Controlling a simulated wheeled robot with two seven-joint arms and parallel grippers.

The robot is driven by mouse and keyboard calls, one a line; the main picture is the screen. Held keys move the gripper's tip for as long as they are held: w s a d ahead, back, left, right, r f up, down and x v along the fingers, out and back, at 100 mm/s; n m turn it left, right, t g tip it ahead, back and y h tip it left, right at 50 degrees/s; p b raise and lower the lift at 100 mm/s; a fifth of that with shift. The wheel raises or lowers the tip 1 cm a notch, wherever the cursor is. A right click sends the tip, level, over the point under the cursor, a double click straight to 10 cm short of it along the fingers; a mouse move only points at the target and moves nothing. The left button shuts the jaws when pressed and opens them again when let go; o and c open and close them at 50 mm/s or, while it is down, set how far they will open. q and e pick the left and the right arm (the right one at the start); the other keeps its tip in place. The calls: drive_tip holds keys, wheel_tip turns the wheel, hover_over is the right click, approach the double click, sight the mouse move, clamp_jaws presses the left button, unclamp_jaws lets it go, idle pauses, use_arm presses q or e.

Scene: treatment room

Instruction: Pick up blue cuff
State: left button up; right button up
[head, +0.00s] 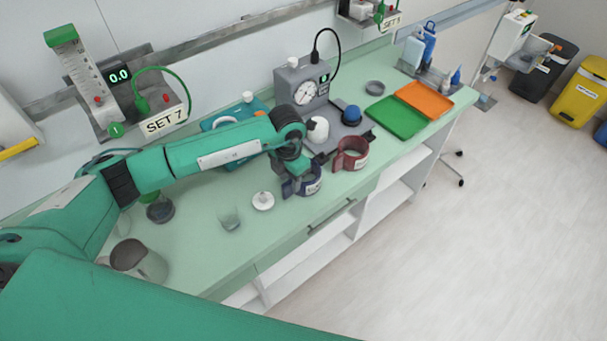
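The blue cuff (314,184), a dark blue ring with a pale label, stands on the green counter near its front edge. My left arm reaches in from the left, and my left gripper (294,181) points down at the cuff's left side. Its fingers are small and dark against the cuff, so I cannot tell whether they are open or shut on its wall. The gripper covers part of the cuff. A similar dark red cuff (352,155) stands just to the right. My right gripper is not in view.
A grey gauge device (303,89) stands behind the cuffs. A white disc-like item (263,201), a clear cup (230,219) and a grey jug (139,260) are to the left. Green (397,118) and orange (424,99) trays lie at the right. The counter's front edge is close.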

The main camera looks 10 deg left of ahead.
use_arm(q)
wheel_tip(320, 180, down, 4)
drive_tip(key=shift+r+p, duration=0.25)
drive_tip(key=shift+p, duration=0.2)
drive_tip(key=shift+f, duration=0.2)
drive_tip(key=c, duration=0.6)
clamp_jaws()
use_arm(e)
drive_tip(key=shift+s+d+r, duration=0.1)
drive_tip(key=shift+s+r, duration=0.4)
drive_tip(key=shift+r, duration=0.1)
use_arm(q)
drive_tip(key=shift+r, duration=0.15)
